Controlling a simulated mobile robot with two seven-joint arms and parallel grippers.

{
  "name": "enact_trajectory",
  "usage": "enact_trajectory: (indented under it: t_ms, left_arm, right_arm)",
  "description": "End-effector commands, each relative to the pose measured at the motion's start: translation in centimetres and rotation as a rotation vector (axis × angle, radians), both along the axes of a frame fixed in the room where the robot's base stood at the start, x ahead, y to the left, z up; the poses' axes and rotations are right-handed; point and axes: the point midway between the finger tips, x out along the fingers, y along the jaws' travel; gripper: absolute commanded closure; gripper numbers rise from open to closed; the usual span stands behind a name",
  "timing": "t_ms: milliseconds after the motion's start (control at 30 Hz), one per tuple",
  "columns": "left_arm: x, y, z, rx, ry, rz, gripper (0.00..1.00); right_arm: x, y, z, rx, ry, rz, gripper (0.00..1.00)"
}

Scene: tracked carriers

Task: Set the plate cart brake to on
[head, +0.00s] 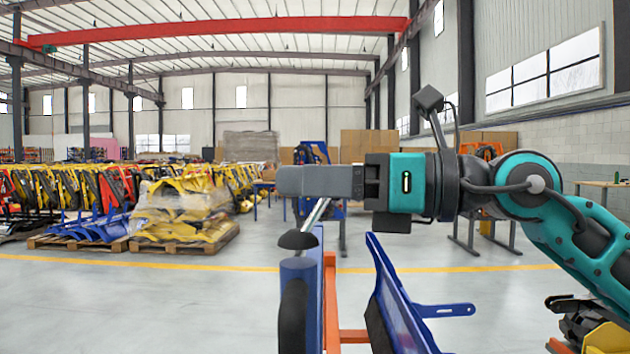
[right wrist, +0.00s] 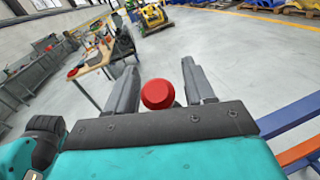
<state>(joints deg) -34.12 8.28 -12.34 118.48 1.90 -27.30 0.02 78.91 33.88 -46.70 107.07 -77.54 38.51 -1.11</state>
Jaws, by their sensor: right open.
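The plate cart (head: 302,268) shows low in the middle of the head view as a blue and orange frame. A metal brake lever (head: 316,214) rises from a dark base on its blue post and leans right. Its red knob (right wrist: 158,94) shows in the right wrist view, between the two fingers; in the head view my gripper hides it. My right gripper (head: 286,181) is open around the knob, fingers pointing left, with gaps visible on both sides in the right wrist view (right wrist: 159,70). My left gripper is not in view. I cannot read any brake marking.
A blue slanted panel (head: 395,300) with a bracket stands right of the lever, joined by an orange bar (head: 353,336). Pallets with yellow and blue parts (head: 180,215) stand far left. The grey floor between is clear. A workbench (right wrist: 92,62) shows in the right wrist view.

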Motion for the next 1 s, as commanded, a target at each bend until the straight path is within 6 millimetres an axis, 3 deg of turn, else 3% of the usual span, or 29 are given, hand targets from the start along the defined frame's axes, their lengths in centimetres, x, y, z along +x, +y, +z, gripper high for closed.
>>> enact_trajectory:
  t_ms: [67,600,1000]
  left_arm:
    - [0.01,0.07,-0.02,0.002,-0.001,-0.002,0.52]
    - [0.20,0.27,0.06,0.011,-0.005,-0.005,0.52]
    - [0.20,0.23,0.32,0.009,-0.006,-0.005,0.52]
  right_arm:
    - [0.00,-0.01,0.00,0.000,0.000,0.000,0.49]
    - [0.00,-0.05,-0.01,0.000,0.001,0.000,1.00]
    - [-0.01,0.01,0.12,-0.008,0.000,0.000,1.00]
